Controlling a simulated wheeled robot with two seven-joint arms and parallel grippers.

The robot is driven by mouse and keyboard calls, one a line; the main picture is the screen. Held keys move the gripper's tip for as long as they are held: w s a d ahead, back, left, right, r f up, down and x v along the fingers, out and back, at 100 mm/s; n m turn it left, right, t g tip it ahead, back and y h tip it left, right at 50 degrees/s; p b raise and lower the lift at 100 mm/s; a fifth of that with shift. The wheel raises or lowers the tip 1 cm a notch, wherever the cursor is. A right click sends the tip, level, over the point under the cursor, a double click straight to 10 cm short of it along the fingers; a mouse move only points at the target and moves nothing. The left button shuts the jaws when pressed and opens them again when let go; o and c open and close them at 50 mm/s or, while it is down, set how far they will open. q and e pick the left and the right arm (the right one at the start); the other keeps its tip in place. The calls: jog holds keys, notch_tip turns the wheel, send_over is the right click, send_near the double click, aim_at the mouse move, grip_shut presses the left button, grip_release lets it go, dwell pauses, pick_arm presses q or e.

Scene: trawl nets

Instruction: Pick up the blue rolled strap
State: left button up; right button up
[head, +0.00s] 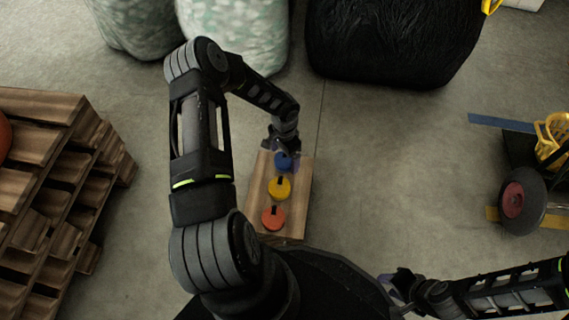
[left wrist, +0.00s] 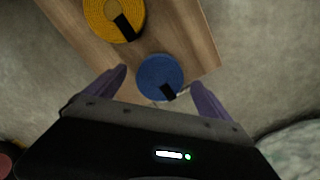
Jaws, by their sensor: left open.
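The blue rolled strap (head: 284,163) lies at the far end of a wooden board, partly hidden by my gripper in the head view. In the left wrist view the blue rolled strap (left wrist: 160,77) is a flat disc with a black tab. My left gripper (head: 287,158) is over it. In the left wrist view the open fingers of my left gripper (left wrist: 159,88) stand on either side of the strap, with gaps visible. My right gripper (head: 399,287) is at the lower right, away from the board; its finger gap is unclear.
A yellow rolled strap (head: 279,188) and an orange one (head: 273,217) lie in line on the board (head: 256,190). Stacked pallets (head: 40,190) stand left. Large bags (head: 240,30) and a black bundle (head: 390,40) stand behind. A wheeled cart (head: 523,200) is right.

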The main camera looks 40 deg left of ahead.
pick_arm(q)
notch_tip(320, 180, down, 2)
jog(key=shift+f, duration=0.1)
jog(key=shift+c, duration=0.5)
jog(key=c, duration=1.5)
